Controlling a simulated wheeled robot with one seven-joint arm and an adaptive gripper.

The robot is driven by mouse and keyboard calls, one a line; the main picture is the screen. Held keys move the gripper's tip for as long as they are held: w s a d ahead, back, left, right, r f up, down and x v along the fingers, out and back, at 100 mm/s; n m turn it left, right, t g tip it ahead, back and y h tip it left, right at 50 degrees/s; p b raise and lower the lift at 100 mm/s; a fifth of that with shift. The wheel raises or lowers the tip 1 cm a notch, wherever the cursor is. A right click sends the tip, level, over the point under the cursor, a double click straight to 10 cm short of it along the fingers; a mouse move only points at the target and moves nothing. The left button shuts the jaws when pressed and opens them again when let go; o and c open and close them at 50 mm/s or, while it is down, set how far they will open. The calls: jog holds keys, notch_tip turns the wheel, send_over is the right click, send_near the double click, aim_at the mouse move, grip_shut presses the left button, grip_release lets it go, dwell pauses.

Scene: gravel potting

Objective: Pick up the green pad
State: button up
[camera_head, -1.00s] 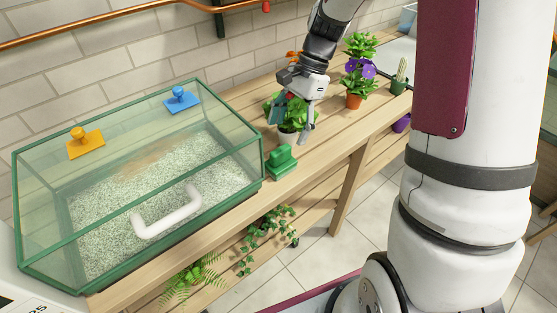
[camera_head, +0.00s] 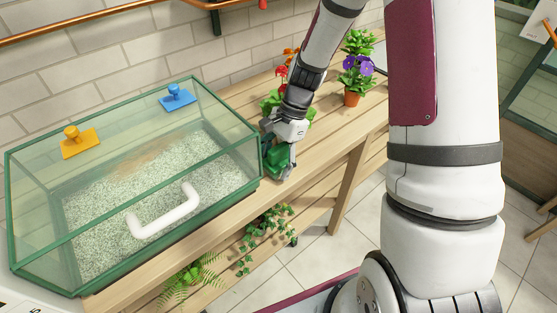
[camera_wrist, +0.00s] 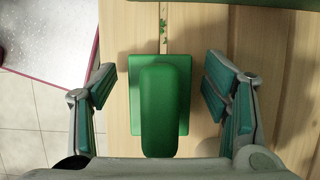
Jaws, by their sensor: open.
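The green pad (camera_head: 278,157) sits on the wooden bench at the right end of the glass tank. In the wrist view the green pad (camera_wrist: 181,95) shows a flat square base with a long rounded handle on top. My gripper (camera_head: 280,160) is down over it. In the wrist view my gripper (camera_wrist: 160,90) is open, with one finger on each side of the pad. A gap of bare wood shows between each finger and the pad. In the head view the gripper partly hides the pad.
A purple-flowered pot (camera_head: 353,98) and red flowers (camera_head: 282,72) stand behind my gripper on the bench (camera_head: 335,125).

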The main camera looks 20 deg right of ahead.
aim_at(275, 149)
jog(key=shift+c, duration=0.5)
jog(key=c, duration=1.2)
jog(key=shift+o, duration=0.2)
jog(key=shift+r, duration=0.15)
jog(key=shift+r, duration=0.55)
notch_tip(275, 149, up, 2)
jog(key=shift+r, duration=0.15)
jog(key=s+d+r+p, duration=0.1)
jog(key=s+d, duration=0.1)
jog(key=s, duration=1.3)
jog(key=shift+s+d+r, duration=0.15)
jog(key=shift+s, duration=0.25)
